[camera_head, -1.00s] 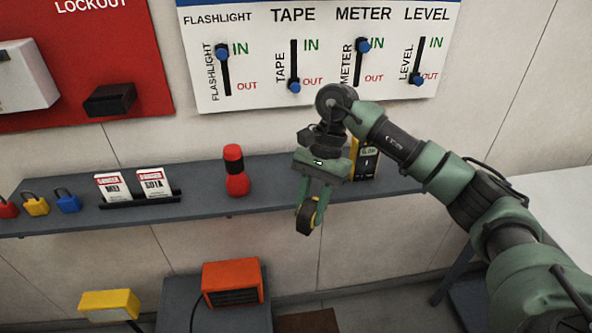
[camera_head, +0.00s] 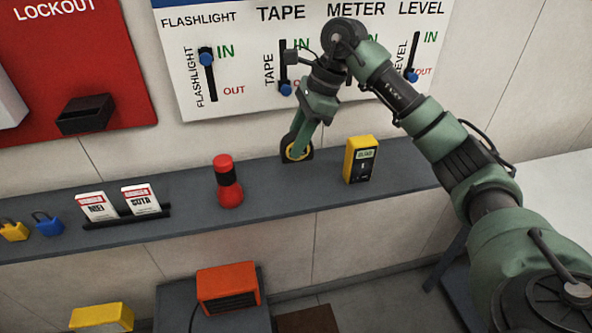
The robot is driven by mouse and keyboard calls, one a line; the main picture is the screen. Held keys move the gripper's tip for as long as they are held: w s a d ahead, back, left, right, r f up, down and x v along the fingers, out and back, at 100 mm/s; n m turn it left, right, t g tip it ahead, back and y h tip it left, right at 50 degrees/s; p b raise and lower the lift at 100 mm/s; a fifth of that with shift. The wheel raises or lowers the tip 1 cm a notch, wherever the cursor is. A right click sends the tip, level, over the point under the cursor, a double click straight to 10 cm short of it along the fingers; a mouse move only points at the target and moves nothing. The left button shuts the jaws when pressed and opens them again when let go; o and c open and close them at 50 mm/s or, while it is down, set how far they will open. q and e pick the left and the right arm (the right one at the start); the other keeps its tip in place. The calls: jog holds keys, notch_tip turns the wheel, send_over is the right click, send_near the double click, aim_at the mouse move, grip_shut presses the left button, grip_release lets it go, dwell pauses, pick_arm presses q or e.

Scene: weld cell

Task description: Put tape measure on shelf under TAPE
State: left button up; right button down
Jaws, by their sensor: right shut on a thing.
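The tape measure (camera_head: 287,154), black with a yellow face, is at the back part of the grey shelf (camera_head: 262,190), below the TAPE column. My right gripper (camera_head: 298,145) is shut on it from above. The tape measure looks upright and at the shelf surface; I cannot tell if it bears on it. The TAPE label (camera_head: 281,13) is on the white board, and the blue knob (camera_head: 285,89) of its slider is low, near OUT. The arm hides part of the board. My left gripper is not in view.
A red flashlight (camera_head: 228,182) stands left of the tape measure and a yellow meter (camera_head: 360,160) stands to its right. Danger tags (camera_head: 140,199) and padlocks (camera_head: 47,224) sit further left. An orange heater (camera_head: 228,288) is below the shelf.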

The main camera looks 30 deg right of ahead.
notch_tip(320, 180, down, 10)
jog(key=shift+a+r+p, duration=0.1)
jog(key=shift+p, duration=1)
jog(key=c, duration=1.1)
grip_release()
jog(key=shift+d+r, duration=0.2)
jog(key=shift+r, duration=0.1)
jog(key=b+v, duration=0.3)
jog(key=v, duration=0.8)
jog(key=shift+d+r, duration=0.1)
jog(key=shift+r, duration=0.05)
